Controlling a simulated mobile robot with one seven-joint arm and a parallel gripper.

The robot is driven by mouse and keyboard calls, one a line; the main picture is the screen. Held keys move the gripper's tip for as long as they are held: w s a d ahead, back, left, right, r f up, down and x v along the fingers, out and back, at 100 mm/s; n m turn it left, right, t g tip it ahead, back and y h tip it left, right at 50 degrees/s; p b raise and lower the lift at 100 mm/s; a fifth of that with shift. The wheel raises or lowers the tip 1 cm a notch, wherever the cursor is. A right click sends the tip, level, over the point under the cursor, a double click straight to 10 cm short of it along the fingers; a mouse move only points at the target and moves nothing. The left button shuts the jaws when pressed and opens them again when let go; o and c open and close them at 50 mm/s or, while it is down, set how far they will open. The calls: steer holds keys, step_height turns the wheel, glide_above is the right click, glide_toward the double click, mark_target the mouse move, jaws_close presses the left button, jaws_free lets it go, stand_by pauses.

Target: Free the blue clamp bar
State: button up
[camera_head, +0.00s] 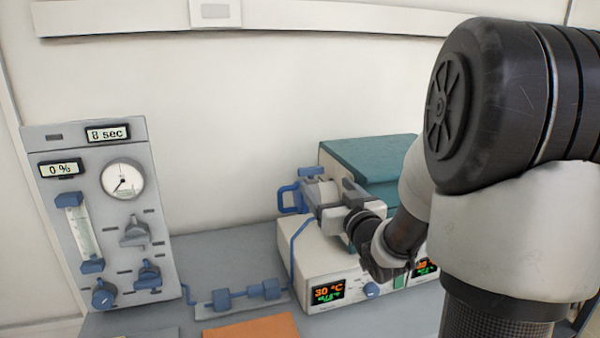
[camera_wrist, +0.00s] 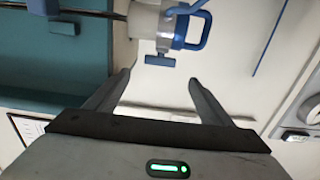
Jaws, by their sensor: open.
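A blue looped bar (camera_wrist: 192,28), which looks like the clamp bar, sits around the end of a pale cylinder (camera_wrist: 143,20) in the wrist view. A small blue tab (camera_wrist: 160,60) sticks out just below it. In the head view the blue loop (camera_head: 287,198) is at the left end of the furnace top. My gripper (camera_wrist: 159,78) is open and empty. Its fingertips are apart from the bar, a short way below it in the wrist picture. In the head view my gripper (camera_head: 328,202) partly covers the cylinder, and contact cannot be told there.
The white furnace base (camera_head: 305,262) has lit displays and a teal cover (camera_head: 365,155). A grey gas panel (camera_head: 95,215) stands at left. Blue fittings (camera_head: 240,295) and an orange mat (camera_head: 252,327) lie on the bench.

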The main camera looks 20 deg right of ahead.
mark_target(312, 171)
steer(key=w, duration=1)
steer(key=shift+w, duration=0.3)
steer(key=c, duration=1)
steer(key=shift+b, duration=0.35)
steer(key=shift+c, duration=0.2)
